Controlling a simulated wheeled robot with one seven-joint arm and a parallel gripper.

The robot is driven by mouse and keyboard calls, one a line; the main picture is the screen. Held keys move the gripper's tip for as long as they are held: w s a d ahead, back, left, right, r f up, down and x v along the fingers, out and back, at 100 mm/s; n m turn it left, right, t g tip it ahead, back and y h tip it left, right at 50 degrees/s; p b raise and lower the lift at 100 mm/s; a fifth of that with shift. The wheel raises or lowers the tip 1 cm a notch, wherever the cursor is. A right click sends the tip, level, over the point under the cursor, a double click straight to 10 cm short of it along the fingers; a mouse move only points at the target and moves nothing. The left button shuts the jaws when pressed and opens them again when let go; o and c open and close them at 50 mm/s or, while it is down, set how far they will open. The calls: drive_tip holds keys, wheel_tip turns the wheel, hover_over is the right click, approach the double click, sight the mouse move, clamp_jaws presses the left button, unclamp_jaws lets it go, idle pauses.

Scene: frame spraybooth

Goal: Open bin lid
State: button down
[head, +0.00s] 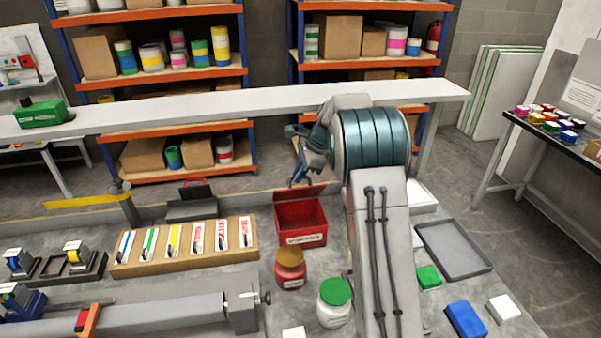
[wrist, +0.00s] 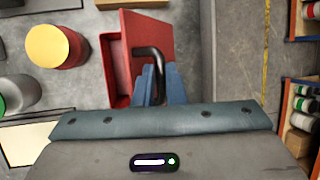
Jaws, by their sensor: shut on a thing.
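The red bin (head: 301,222) stands on the bench in the head view, with a white label on its front. Its red lid (head: 299,192) is raised at the back edge, and the bin's inside shows. In the wrist view the lid (wrist: 147,35) is a tilted red panel beside the bin's wall (wrist: 113,70). A dark curved handle (wrist: 157,62) is on the lid. My gripper (wrist: 158,72) has its blue fingers shut on this handle; in the head view my gripper (head: 299,182) is just above the lid.
A red jar with a yellow top (head: 290,268) and a white jar with a green lid (head: 335,302) stand in front of the bin. A wooden tool board (head: 185,246) lies to its left. A grey tray (head: 454,249) lies at the right.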

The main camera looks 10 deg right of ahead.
drive_tip(key=shift+s+d+f, duration=0.1)
drive_tip(key=shift+f, duration=0.4)
drive_tip(key=c, duration=1.5)
unclamp_jaws()
drive_tip(key=shift+f, duration=0.1)
drive_tip(key=shift+w, duration=0.4)
drive_tip(key=shift+s+r, duration=0.2)
drive_tip(key=shift+r, duration=0.2)
drive_tip(key=shift+r+p, duration=0.35)
drive_tip(key=shift+p, duration=0.1)
drive_tip(key=shift+d+p+v, duration=0.1)
drive_tip(key=shift+p+v, duration=0.25)
drive_tip(key=shift+v, duration=1.2)
drive_tip(key=shift+d+p+v, duration=0.15)
drive_tip(key=shift+p+v, duration=0.15)
drive_tip(key=shift+v, duration=1.3)
drive_tip(key=shift+f, duration=0.1)
